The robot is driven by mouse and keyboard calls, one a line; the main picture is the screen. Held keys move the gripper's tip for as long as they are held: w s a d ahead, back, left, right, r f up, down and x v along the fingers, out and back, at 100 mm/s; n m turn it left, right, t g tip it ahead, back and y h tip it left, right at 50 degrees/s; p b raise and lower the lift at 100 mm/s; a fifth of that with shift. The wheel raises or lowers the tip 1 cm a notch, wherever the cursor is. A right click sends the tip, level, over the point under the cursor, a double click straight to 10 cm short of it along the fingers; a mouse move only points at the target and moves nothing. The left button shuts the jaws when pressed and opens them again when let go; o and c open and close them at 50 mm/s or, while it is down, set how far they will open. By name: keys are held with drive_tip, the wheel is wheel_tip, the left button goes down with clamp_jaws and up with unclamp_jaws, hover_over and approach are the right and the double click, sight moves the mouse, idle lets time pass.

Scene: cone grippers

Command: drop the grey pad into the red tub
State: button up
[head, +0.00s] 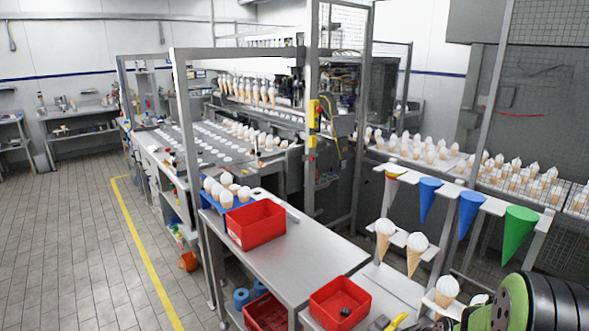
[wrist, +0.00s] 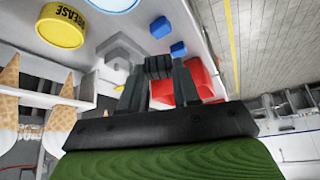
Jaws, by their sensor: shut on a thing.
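My gripper (wrist: 158,72) is shut on a small dark grey ridged block, the grey pad (wrist: 158,66), held between its fingertips in the wrist view. A red tub (wrist: 207,80) shows behind the fingers, partly hidden by them; whether the pad is over it I cannot tell. In the head view one red tub (head: 256,227) stands on the steel table, and another red tub (head: 325,307) is at the bottom with a small dark thing inside. My gripper cannot be made out in the head view; only my green and black arm shows at lower right.
Ice-cream cones (head: 384,236) and blue and green cone holders (head: 520,225) hang on racks close to my arm. A red crate (head: 268,312) sits low under the steel table (head: 300,262). A yellow grease can (wrist: 60,27) and blue blocks (wrist: 178,49) show in the wrist view.

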drive_tip(key=w+a+f+m+h, duration=0.1)
drive_tip(key=w+a+f+m, duration=0.1)
drive_tip(key=a+f, duration=0.4)
drive_tip(key=a+m, duration=0.1)
drive_tip(key=a, duration=0.3)
drive_tip(key=shift+w+a+f+h, duration=0.25)
drive_tip(key=shift+a+f+h, duration=0.05)
drive_tip(key=shift+a+f, duration=0.05)
